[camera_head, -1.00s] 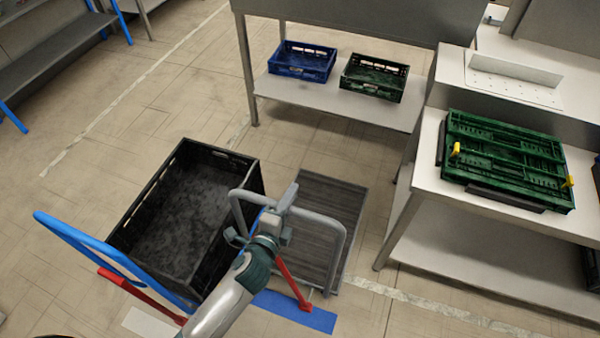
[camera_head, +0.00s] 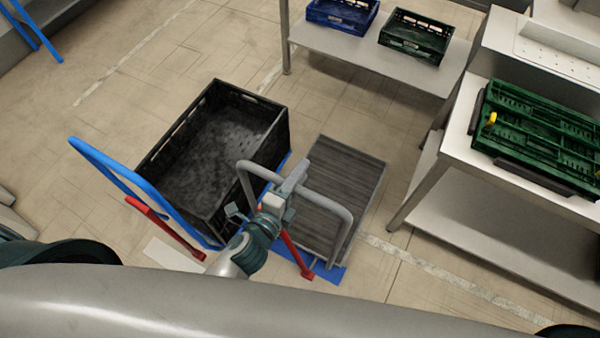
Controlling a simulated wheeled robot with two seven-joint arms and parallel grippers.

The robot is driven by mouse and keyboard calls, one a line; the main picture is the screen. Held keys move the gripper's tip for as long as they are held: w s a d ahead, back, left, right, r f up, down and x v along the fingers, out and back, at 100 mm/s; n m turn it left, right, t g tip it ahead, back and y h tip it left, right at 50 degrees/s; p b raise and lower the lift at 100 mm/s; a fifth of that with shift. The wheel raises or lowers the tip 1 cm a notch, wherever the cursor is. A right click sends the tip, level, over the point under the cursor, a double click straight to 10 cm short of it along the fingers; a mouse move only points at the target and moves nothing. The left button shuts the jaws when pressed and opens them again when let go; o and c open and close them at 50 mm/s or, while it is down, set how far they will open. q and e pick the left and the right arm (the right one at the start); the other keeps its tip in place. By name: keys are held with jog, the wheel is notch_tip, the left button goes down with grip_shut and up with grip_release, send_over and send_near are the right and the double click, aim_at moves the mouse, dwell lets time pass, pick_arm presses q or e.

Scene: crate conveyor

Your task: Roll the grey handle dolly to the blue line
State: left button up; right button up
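The grey handle dolly (camera_head: 335,185) is a low, dark ribbed platform with a grey tube handle (camera_head: 345,222) at its near end. A red bar (camera_head: 295,254) slants down beside the handle. My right gripper is not in view.
A blue-handled dolly (camera_head: 120,180) carrying a black crate (camera_head: 165,170) stands close on the left. A white strip (camera_head: 172,255) lies before it. A table (camera_head: 455,180) with green crates (camera_head: 540,135) stands right. A shelf (camera_head: 375,62) with two crates stands behind. Floor between is clear.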

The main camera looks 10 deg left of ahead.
pick_arm(q)
jog(key=shift+s, duration=0.1)
dwell(0.3)
jog(key=b+v, duration=0.5)
jog(key=v, duration=1.2)
jog(key=shift+b, duration=0.3)
dwell(0.4)
